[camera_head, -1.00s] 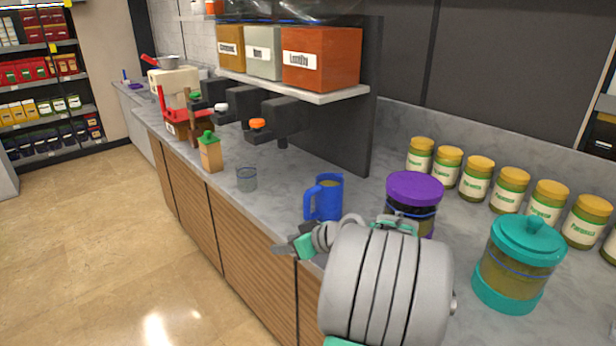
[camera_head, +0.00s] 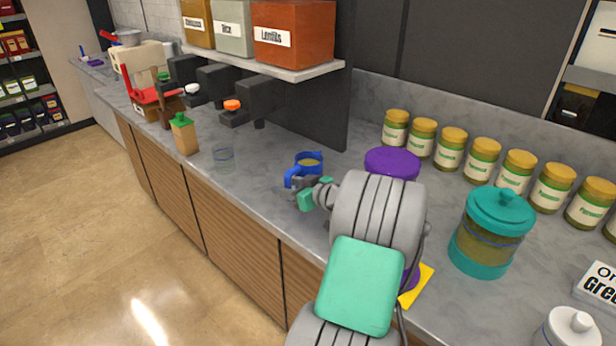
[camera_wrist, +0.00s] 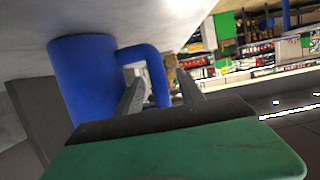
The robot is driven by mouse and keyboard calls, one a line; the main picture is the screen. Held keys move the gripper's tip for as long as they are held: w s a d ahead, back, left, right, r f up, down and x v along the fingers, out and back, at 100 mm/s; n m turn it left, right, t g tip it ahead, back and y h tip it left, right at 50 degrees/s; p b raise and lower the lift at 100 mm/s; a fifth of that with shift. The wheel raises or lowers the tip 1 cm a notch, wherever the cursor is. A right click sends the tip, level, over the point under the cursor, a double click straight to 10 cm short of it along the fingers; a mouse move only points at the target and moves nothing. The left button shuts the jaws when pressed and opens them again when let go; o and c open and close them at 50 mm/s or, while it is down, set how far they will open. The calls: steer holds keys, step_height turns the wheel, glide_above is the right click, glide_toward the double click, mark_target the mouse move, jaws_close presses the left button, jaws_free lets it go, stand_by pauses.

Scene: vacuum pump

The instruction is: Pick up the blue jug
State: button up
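The blue jug (camera_head: 301,171) stands on the grey counter, with a yellowish content showing at its open top. Its lower part is hidden behind my gripper (camera_head: 298,187) in the head view. In the wrist view the jug (camera_wrist: 82,78) fills the left side, with its handle turned to the right. My gripper (camera_wrist: 160,92) is at the handle, its two fingers apart with the upright part of the handle between them. A gap shows on the left side of the handle; I cannot tell whether the right finger touches it.
A purple-lidded jar (camera_head: 392,163) stands just right of the jug, partly behind my arm. A teal canister (camera_head: 490,235) is farther right. Several yellow-lidded jars line the wall. A shelf (camera_head: 290,68) overhangs the back.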

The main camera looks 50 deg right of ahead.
jaws_close()
stand_by(1.2)
steer(key=shift+r, duration=0.15)
